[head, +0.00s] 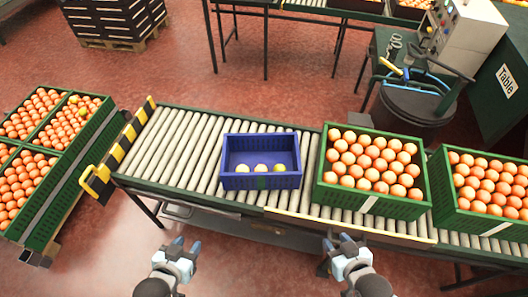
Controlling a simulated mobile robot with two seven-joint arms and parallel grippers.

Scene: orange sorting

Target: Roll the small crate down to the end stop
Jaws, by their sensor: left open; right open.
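The small crate (262,180) is blue and sits on the middle of the roller conveyor (172,150), with a few pale yellow fruits in it. The end stop (128,136), striped yellow and black, stands at the conveyor's left end, with bare rollers between it and the crate. My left gripper (184,243) is open and empty in front of the conveyor, below and left of the crate. My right gripper (336,240) is open and empty in front of the conveyor, below and right of the crate. Neither gripper touches the crate.
A green crate of oranges (368,203) stands close to the right of the blue crate, and another green crate (480,222) stands further right. Crates of oranges (62,168) lie left of the end stop. A dark bin (405,105) stands behind the conveyor.

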